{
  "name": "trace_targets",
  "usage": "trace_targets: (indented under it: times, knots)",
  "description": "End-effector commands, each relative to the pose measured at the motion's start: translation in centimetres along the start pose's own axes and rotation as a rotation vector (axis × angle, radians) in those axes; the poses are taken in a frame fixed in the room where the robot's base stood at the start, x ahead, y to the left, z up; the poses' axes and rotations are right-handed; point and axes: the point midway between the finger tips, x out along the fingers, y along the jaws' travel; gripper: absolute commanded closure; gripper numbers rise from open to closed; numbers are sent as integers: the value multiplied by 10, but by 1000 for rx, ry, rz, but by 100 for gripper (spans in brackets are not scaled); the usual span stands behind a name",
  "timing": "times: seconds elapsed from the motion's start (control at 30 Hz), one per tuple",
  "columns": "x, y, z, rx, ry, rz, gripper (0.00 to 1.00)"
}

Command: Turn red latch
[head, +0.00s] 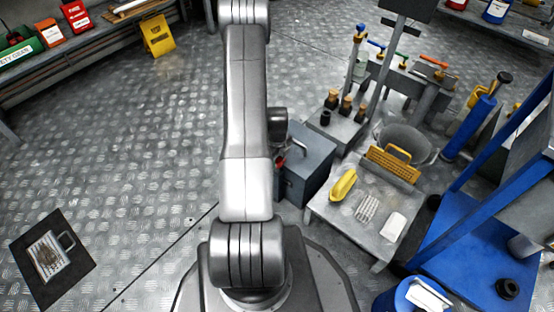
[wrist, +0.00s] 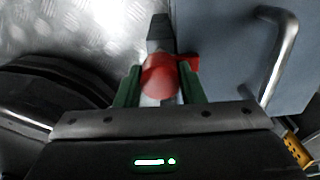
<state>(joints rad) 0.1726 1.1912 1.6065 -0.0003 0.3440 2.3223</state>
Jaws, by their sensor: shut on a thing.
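The red latch (wrist: 168,76) shows in the middle of the wrist view, at the left edge of a blue-grey cabinet (wrist: 222,45). Its short arm points right over the cabinet face. My gripper (wrist: 160,84) has its green fingers on either side of the latch's rounded part and is shut on it. In the head view the cabinet (head: 311,153) stands just right of my arm, and a small red patch (head: 281,162) shows at its left side. My arm hides most of the gripper there.
A curved metal handle (wrist: 281,55) stands out from the cabinet, right of the latch. A grey table (head: 345,217) with a yellow object (head: 343,185) is close on the right, and blue equipment (head: 455,235) stands beyond it. The patterned metal floor (head: 130,150) on the left is mostly clear.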

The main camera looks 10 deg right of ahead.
Motion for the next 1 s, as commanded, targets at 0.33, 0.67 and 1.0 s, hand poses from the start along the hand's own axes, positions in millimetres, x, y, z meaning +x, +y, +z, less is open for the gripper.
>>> trace_targets:
  times: [0.33,0.67,1.0]
  knots:
    - [-1,-1,0,1,-1,-1,43]
    - [-6,0,0,0,-1,-1,43]
    - [-74,-1,0,0,-3,-3,43]
